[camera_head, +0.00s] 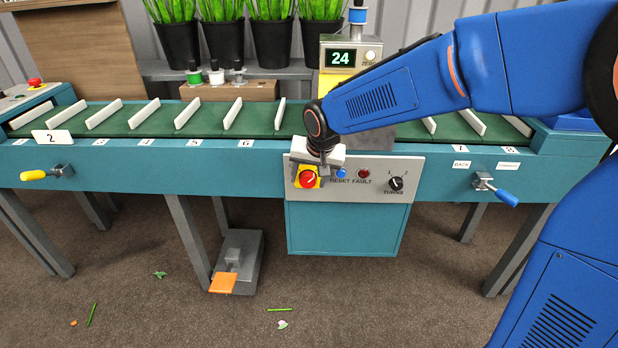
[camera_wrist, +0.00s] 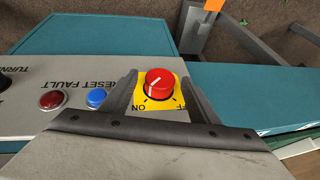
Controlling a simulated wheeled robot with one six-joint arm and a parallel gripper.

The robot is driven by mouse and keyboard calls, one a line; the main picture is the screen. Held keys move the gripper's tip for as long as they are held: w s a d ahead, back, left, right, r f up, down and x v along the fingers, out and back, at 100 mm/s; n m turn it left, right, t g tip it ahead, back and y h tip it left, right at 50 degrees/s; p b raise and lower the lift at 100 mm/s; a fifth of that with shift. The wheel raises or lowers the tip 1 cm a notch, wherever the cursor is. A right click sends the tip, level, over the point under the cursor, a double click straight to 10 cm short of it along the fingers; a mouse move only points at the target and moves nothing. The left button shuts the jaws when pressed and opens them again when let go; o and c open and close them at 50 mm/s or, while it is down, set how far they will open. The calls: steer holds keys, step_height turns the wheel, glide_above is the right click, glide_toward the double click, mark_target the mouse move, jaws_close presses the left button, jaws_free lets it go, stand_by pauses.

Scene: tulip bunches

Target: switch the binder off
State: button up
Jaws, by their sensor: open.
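The binder's red rotary switch (camera_head: 307,179) sits on a yellow plate on the grey control panel (camera_head: 410,165). In the wrist view the red knob (camera_wrist: 160,82) shows upside down, with ON and OFF lettered on its plate. Its white mark slants towards the ON side. My gripper (camera_head: 310,170) is at the panel, just above the knob in the head view. In the wrist view my gripper (camera_wrist: 160,95) is open, one finger on each side of the knob, with gaps between. Whether the fingertips reach its depth is unclear.
A blue reset button (camera_head: 341,173), a red fault lamp (camera_head: 364,174) and a black turns dial (camera_head: 396,184) are right of the switch. The green conveyor belt (camera_head: 260,118) runs above. An orange foot pedal (camera_head: 222,284) stands on the floor.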

mark_target(303, 182)
steer(key=c, duration=1)
steer(key=shift+c, duration=0.2)
steer(key=shift+a+h, duration=0.2)
steer(key=shift+h, duration=0.1)
steer(key=h, duration=0.2)
steer(key=shift+a+n+h, duration=0.3)
steer(key=shift+a+n, duration=0.05)
steer(key=shift+n, duration=0.05)
steer(key=h, duration=0.3)
steer(key=n+h, duration=0.1)
steer(key=h, duration=0.1)
steer(key=shift+w+a+f, duration=0.1)
steer(key=shift+a+f, duration=0.2)
steer(key=shift+a, duration=0.1)
steer(key=h, duration=0.3)
steer(key=n+h, duration=0.1)
steer(key=shift+a+f, duration=0.3)
steer(key=shift+a+f+n+t+h, duration=0.1)
steer(key=shift+f+n+t+h, duration=0.15)
steer(key=shift+h, duration=0.9)
steer(key=shift+f+n+t+h, duration=0.15)
steer(key=shift+n+t+h, duration=0.15)
steer(key=shift+h, duration=0.85)
